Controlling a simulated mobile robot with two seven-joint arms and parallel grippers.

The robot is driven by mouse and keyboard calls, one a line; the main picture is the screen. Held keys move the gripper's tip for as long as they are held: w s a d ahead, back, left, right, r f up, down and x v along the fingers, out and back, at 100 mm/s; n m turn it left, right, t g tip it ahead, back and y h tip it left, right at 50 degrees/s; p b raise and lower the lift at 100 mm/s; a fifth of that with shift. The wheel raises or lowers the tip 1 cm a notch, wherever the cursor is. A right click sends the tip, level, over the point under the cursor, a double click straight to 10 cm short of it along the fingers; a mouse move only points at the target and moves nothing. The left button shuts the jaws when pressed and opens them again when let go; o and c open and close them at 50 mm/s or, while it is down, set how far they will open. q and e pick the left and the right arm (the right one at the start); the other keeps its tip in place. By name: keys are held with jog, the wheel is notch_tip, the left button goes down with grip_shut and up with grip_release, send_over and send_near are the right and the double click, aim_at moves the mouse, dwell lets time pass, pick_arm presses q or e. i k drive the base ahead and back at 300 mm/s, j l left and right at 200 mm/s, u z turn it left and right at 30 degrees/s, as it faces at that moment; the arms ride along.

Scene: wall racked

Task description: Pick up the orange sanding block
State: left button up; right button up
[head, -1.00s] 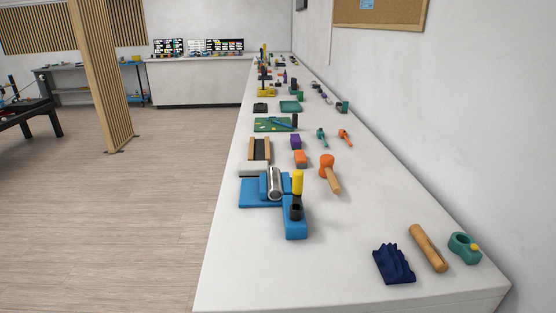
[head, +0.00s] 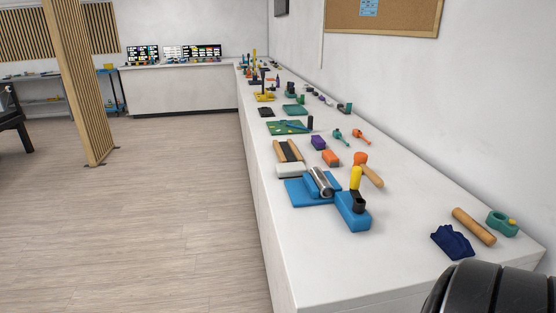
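The orange sanding block (head: 331,158) appears to be the small orange block on the long white counter, about midway along in the head view. It lies between a purple block (head: 318,143) and a mallet with an orange head (head: 360,159) and wooden handle. Its top and near side show, and nothing covers it. Neither of my grippers is in view. A dark rounded part of my own arm fills the lower right corner.
The white counter (head: 305,258) runs along the right wall. A navy cloth (head: 453,242) and wooden cylinder (head: 474,226) lie at the near right.

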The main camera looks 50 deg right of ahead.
aim_at(332, 161)
jog(key=i+j+z, duration=0.15)
jog(key=i+z, duration=0.15)
jog(key=i, duration=0.2)
jog(key=i+j+z, duration=0.3)
jog(key=i, duration=0.2)
jog(key=i+j+z, duration=0.3)
jog(key=i, duration=0.15)
